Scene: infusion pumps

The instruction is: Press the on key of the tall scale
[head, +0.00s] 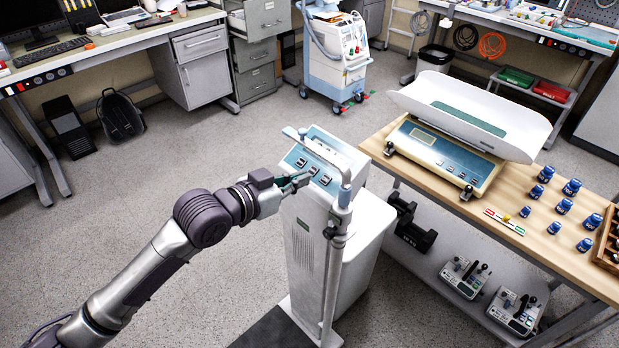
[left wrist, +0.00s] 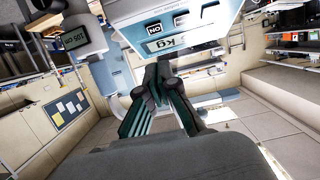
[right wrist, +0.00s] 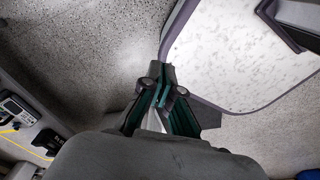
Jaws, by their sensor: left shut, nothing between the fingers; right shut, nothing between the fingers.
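The tall scale (head: 305,230) stands on the floor left of the wooden table, with a blue sloping key panel (head: 319,160) on top and a white rail beside it. My left gripper (head: 303,180) is shut and empty, its tips close over the front of the panel; I cannot tell whether they touch it. My right gripper (right wrist: 162,82) is shut and empty in the right wrist view, away from the scale.
A baby scale (head: 445,150) and several blue-capped jars (head: 546,174) are on the wooden table (head: 480,212) to the right. Two devices (head: 464,276) sit on its lower shelf. A wheeled machine (head: 336,55) stands behind. The floor left of the scale is clear.

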